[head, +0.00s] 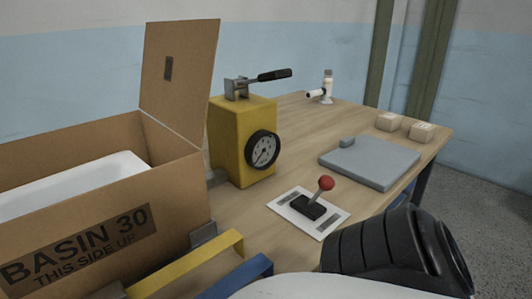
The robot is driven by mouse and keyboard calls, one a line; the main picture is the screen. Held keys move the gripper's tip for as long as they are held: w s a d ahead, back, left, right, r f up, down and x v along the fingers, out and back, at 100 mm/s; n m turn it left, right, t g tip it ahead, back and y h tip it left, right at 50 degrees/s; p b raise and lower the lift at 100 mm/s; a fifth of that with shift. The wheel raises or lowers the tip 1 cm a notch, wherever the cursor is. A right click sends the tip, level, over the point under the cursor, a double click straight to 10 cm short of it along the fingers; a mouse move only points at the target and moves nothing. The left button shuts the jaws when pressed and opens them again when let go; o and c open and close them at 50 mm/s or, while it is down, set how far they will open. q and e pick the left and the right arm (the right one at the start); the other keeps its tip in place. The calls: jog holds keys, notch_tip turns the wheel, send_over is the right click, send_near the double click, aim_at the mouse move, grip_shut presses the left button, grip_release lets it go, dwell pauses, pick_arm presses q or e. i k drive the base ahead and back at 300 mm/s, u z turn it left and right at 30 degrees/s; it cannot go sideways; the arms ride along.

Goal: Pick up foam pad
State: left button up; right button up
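A flat grey-blue slab (372,164) lies on the right part of the wooden table. A small grey-blue block (347,142) sits on its far left edge. The slab looks like the foam pad, but I cannot tell for sure whether the pad is the slab or the small block. Nothing is holding either one. A black and white part of my own arm comes in at the lower right, in front of the table and nearer than the slab. The fingers of both my grippers are out of view.
An open cardboard box (180,205) marked BASIN 30 holds a white basin (70,185). Yellow and blue bars (190,265) lie in front.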

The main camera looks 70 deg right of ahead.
aim_at(377, 164)
jog(key=u, duration=0.8)
jog(key=k, duration=1.15)
jog(key=z, duration=1.1)
